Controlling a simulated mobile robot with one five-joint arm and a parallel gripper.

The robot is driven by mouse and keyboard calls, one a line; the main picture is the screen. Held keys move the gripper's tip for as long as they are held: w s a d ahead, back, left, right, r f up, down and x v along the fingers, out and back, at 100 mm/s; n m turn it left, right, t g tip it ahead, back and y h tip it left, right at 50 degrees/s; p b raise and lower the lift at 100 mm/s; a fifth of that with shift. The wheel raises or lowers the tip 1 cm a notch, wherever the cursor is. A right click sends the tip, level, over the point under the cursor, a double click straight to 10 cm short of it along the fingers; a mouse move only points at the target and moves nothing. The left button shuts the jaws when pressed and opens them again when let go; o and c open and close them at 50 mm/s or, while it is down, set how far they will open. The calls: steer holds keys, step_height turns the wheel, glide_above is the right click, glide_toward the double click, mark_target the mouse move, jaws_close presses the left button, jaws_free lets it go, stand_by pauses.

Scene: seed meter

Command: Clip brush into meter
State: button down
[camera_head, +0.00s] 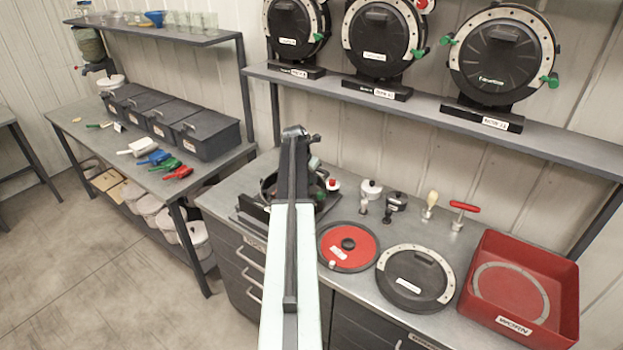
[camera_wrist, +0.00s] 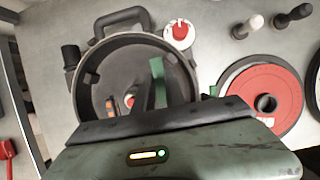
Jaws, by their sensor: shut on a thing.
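The open meter housing (camera_wrist: 100,88) is a dark round shell with a handle at its far side, on the metal bench. In the head view the meter (camera_head: 268,187) is partly hidden behind my arm. My gripper (camera_wrist: 152,98) is over the inside of the housing, shut on a small narrow piece with a green end, seemingly the brush (camera_wrist: 158,68). The brush's lower part and the finger contact are hard to make out. I cannot tell whether the brush touches the housing. In the head view the fingertips are hidden.
A red-and-white knob (camera_wrist: 180,33) stands beside the housing. A red disc (camera_head: 348,246), a black disc with a pale rim (camera_head: 415,278) and a red tray (camera_head: 520,290) lie to the right. Small tools, including a red T-handle (camera_head: 464,207), stand behind them. Meters line the shelf (camera_head: 430,107) above.

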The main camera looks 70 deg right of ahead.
steer(key=shift+w, duration=0.15)
steer(key=shift+f, duration=0.2)
step_height(320, 180, down, 6)
steer(key=b, duration=0.6)
steer(key=shift+f+b, duration=0.2)
steer(key=shift+b, duration=0.2)
stand_by(0.9)
steer(key=shift+f, duration=0.3)
steer(key=shift+a+f+b, duration=0.1)
steer(key=shift+f+b, duration=0.45)
steer(key=shift+b, duration=0.35)
stand_by(0.8)
